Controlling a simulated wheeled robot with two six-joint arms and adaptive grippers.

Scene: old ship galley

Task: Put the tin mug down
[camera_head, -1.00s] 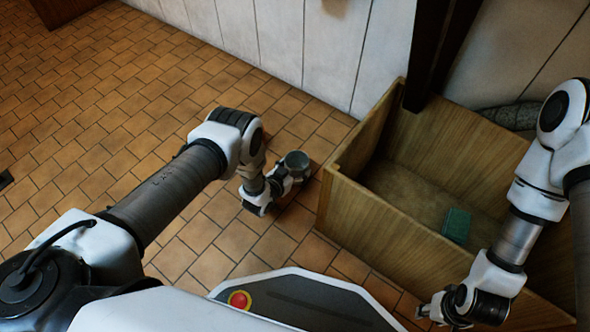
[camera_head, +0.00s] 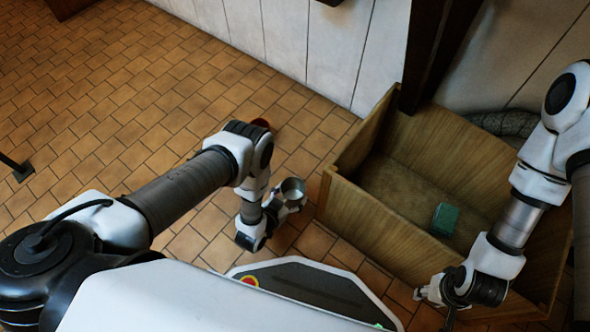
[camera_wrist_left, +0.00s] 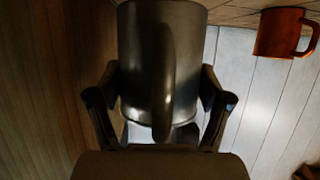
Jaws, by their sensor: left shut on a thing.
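The grey tin mug (camera_head: 292,190) is held by my left gripper (camera_head: 284,203), left of the wooden crate. In the left wrist view the mug (camera_wrist_left: 142,60) sits between the two fingers (camera_wrist_left: 160,112), with its handle facing the camera. My left gripper is shut on it. In the head view the mug's open top shows and it is close to upright. What is under the mug is hidden, so its height above the floor is unclear. My right gripper (camera_head: 424,296) is over the crate's front edge; whether it is open is too small to tell.
A wooden crate (camera_head: 375,216) stands right of the mug, with a green block (camera_head: 445,218) inside. A red mug (camera_wrist_left: 278,32) shows in the left wrist view, partly hidden behind my left arm in the head view (camera_head: 261,122). Tiled floor (camera_head: 110,110) at left is largely clear.

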